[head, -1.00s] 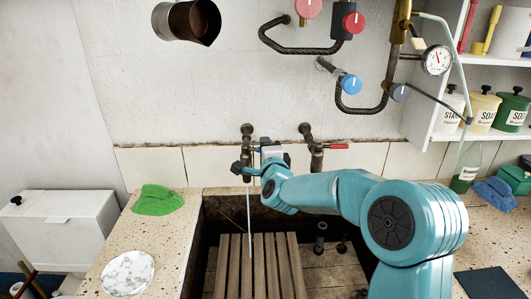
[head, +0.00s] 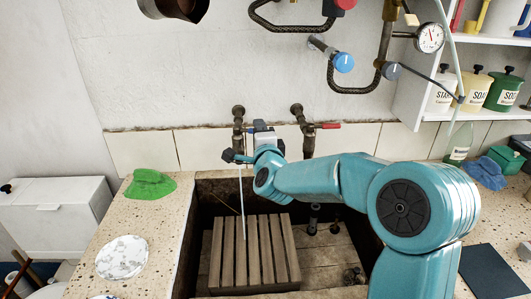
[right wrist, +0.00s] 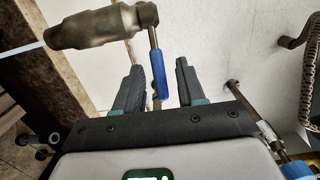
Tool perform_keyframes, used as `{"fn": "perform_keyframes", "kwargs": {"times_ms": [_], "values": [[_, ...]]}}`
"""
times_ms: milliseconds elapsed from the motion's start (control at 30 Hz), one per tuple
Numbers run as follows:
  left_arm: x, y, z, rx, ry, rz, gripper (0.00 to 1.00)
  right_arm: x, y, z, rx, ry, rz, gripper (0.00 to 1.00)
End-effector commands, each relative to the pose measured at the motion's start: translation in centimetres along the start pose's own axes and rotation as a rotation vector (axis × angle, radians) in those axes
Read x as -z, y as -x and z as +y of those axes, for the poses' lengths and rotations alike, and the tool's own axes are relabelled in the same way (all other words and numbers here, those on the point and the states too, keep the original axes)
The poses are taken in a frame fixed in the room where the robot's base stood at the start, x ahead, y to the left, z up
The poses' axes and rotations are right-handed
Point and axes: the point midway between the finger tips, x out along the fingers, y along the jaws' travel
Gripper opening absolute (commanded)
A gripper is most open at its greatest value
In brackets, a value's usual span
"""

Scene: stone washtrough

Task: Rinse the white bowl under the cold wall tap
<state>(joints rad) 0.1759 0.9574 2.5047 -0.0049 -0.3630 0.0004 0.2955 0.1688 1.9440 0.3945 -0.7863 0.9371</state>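The cold wall tap (head: 238,135) is the left of two brass taps over the trough; its blue lever (right wrist: 159,75) shows in the right wrist view. A thin stream of water (head: 242,205) runs from it onto the slatted rack. My right gripper (head: 240,157) is at this tap. In the right wrist view, its two fingers (right wrist: 158,85) stand apart with the blue lever between them, and I see no firm grip. No white bowl is clearly visible; a pale blue-edged rim (head: 103,297) is cut off at the bottom edge. My left gripper is out of view.
The wooden slatted rack (head: 250,250) lies in the stone trough (head: 178,262). A red-lever tap (head: 307,135) is to the right. A green cloth (head: 150,184) and a speckled white disc (head: 121,257) lie on the left ledge. Pipes and shelves (head: 480,55) are above right.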

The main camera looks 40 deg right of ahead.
Motion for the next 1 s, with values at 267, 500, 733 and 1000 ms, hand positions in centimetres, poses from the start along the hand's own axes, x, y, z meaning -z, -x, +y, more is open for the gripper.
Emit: {"fn": "perform_keyframes", "kwargs": {"times_ms": [267, 500, 733, 1000], "values": [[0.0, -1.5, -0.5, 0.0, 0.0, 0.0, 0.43, -0.1, 7.7, 0.1, 0.004, -0.002, -0.003, 0.39], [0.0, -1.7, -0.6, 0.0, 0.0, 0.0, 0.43, 0.0, 12.2, -0.1, 0.004, -0.002, -0.001, 0.39], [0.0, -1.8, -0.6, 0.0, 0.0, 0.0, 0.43, 0.0, 13.5, 0.0, 0.001, 0.0, 0.0, 0.39], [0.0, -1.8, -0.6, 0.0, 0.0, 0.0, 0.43, 0.0, 13.4, 0.0, 0.001, 0.0, 0.001, 0.39]]}}
